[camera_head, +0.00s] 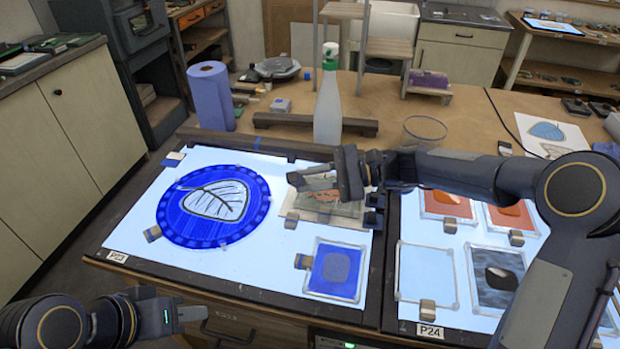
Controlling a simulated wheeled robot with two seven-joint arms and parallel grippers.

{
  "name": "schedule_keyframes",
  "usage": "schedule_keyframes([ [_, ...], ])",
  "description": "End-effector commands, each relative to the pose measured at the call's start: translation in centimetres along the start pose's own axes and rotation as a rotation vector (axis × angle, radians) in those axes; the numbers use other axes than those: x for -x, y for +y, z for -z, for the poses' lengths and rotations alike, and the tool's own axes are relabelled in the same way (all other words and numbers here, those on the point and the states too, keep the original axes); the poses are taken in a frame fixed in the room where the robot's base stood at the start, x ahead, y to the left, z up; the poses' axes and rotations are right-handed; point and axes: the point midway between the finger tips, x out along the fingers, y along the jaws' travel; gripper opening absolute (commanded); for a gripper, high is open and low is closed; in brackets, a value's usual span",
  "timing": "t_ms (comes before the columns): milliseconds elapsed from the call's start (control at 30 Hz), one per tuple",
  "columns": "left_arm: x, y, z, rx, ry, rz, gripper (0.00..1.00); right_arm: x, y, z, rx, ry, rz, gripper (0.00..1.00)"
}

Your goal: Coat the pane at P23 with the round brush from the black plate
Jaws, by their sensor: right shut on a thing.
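The P23 label (117,256) is on the near left edge of the left lit panel (200,268). On that panel are a round blue pane (175,215) with a leaf drawing, a square pane with orange and green-grey patches (347,210), and a square blue pane (335,283) with a grey patch. My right gripper (312,180) is above the orange and green-grey pane and partly hides it. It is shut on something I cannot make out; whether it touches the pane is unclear. My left gripper (190,313) is low at the left, off the panel, its opening unclear.
A spray bottle (328,110), a blue paper roll (212,95) and a dark round item on the bench (277,67) stand behind. A second lit panel, labelled P24 (430,330), with several panes is at the right. My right arm crosses above it.

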Motion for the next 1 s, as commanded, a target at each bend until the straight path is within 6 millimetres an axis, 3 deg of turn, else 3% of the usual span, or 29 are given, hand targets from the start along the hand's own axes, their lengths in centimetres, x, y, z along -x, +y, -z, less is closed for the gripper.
schedule_keyframes([
  [333,0.0,0.0,0.0,0.000,0.000,0.000,0.36,0.2,0.1,0.1,0.000,0.001,0.001,0.00],
  [1000,0.1,0.1,0.1,0.000,0.000,0.000,0.36,3.8,1.3,0.2,-0.002,0.002,0.001,0.00],
])
